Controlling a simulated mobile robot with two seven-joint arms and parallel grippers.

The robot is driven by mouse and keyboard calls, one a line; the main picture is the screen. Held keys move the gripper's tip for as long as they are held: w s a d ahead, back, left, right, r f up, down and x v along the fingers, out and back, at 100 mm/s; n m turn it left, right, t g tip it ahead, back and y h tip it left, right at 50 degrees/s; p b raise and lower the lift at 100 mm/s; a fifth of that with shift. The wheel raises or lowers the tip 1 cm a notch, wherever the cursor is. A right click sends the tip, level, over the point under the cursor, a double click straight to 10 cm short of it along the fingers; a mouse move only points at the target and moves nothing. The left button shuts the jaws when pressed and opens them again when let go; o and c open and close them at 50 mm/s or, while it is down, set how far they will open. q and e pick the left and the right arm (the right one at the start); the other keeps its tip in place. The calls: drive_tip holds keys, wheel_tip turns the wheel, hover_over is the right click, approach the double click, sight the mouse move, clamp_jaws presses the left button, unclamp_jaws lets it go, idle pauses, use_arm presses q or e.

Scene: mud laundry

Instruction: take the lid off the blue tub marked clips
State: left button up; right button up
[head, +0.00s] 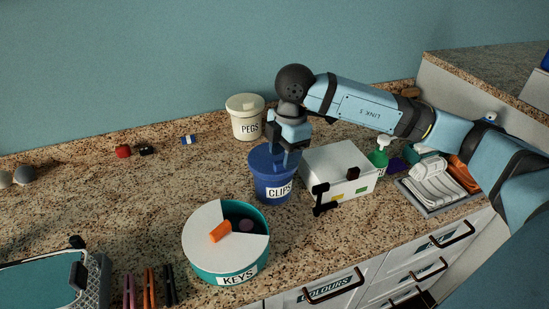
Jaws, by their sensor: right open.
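The blue tub marked CLIPS (273,187) stands upright on the speckled counter near the middle of the head view. Its blue lid (260,160) is on top. My right gripper (288,158) points down over the lid, with its open fingers at the lid's right half. The gripper hides part of the lid, and I cannot tell whether the fingers touch it. My left gripper is not in view.
A cream PEGS tub (246,118) stands behind, and a white box (339,169) is close on the right. A teal KEYS tub (224,247) with a partly open top is in front. The counter (120,200) to the left is mostly clear.

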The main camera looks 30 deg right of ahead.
drive_tip(key=shift+f, duration=0.85)
drive_tip(key=shift+a, duration=0.1)
clamp_jaws()
drive_tip(key=shift+r, duration=0.1)
